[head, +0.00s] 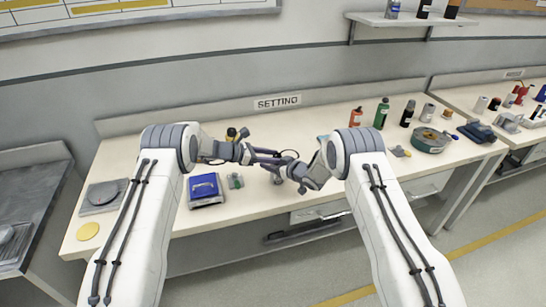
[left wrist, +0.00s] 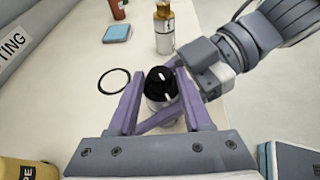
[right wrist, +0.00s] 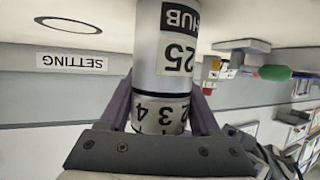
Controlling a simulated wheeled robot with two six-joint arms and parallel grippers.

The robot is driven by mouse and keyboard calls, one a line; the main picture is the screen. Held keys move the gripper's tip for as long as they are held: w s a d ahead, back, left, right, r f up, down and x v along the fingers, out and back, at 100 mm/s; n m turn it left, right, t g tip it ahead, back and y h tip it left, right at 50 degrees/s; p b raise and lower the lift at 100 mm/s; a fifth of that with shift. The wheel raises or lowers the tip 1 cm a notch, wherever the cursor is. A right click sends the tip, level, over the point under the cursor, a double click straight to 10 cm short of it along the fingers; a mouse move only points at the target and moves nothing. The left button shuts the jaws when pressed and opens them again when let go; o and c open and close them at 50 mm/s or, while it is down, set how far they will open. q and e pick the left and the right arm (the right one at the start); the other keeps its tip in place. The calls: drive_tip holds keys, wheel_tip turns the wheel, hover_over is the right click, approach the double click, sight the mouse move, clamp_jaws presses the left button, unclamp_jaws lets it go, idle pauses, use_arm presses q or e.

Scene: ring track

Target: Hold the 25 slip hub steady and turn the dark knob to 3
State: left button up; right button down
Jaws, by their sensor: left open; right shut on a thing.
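The 25 slip hub is a silver cylinder (right wrist: 162,52); the right wrist view shows it upside down, with labels HUB and 25 and a number band (right wrist: 160,114) showing 3 and 4. The dark knob (left wrist: 160,82) tops it in the left wrist view, with white marks. My left gripper (left wrist: 160,72) is open, its purple fingers on either side of the knob; I cannot tell whether they touch. My right gripper (right wrist: 163,95) is shut on the hub, a finger on each side. In the head view my left gripper (head: 272,156) and right gripper (head: 287,169) meet and mostly hide the hub.
A black ring (left wrist: 114,81) lies flat beside the hub. A gold-necked bottle (left wrist: 164,30) and a blue pad (left wrist: 117,33) stand farther off. A blue box (head: 205,189) and a small green thing (head: 235,181) sit left of the grippers. Several bottles stand at the right.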

use_arm(q)
clamp_jaws()
drive_tip(key=shift+d+r+n+t, duration=0.1)
drive_tip(key=shift+n+t, duration=0.4)
drive_tip(key=shift+s+n+t+y, duration=0.2)
drive_tip(key=shift+n+t+y, duration=0.7)
drive_tip(key=shift+n+t, duration=0.2)
unclamp_jaws()
